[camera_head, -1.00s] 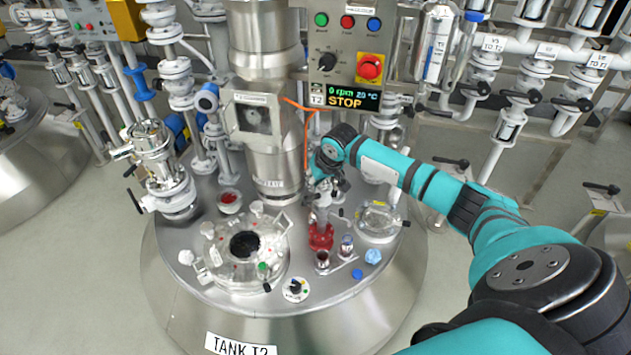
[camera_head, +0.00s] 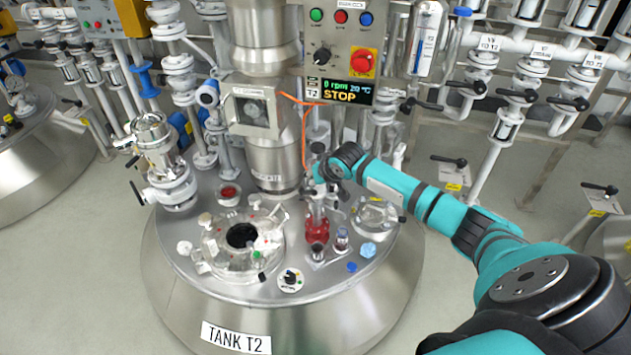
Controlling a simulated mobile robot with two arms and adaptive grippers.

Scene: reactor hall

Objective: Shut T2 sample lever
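Tank T2 (camera_head: 236,338) stands in the middle with a steel lid. On its right front part is a sampling fitting with a red base (camera_head: 317,230). The sample lever is too small and too covered to make out clearly. My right gripper (camera_head: 318,196) points down at the upper part of this fitting, in front of the column. Its fingers are small and blend with the metal, so I cannot tell if they are open, shut or touching the lever. My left gripper is out of view.
A control panel (camera_head: 341,52) with a STOP display hangs above the gripper. An open round manway (camera_head: 242,236) lies to the left. A small glass vial (camera_head: 341,238), a blue cap (camera_head: 351,267) and a round sight port (camera_head: 376,216) are close to the right.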

